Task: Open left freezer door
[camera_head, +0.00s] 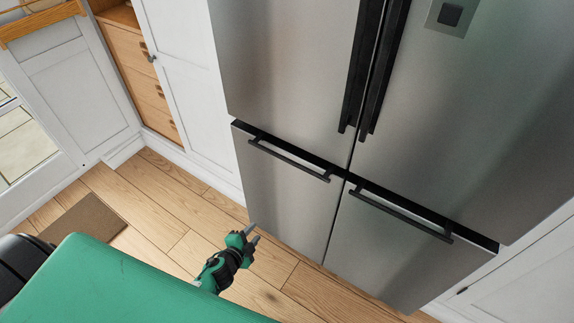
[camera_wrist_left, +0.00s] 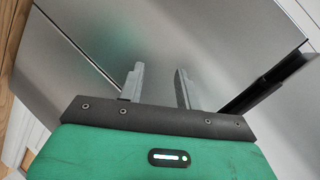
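The left freezer door (camera_head: 286,194) is the lower left steel panel of the fridge and is shut. Its black bar handle (camera_head: 290,160) runs along its top edge. My left gripper (camera_head: 254,231) is low in front of this door, below and left of the handle, and does not touch the handle. In the left wrist view its two grey fingers (camera_wrist_left: 160,87) stand apart with nothing between them, facing steel panels. A black bar handle (camera_wrist_left: 268,82) shows there at the right. My right gripper is in neither view.
The right freezer door (camera_head: 395,245) with its own handle (camera_head: 400,211) is shut. Tall upper fridge doors (camera_head: 290,60) stand above. White cabinets and wooden drawers (camera_head: 140,65) are at the left. Wooden floor (camera_head: 150,205) is clear, with a brown mat (camera_head: 83,222).

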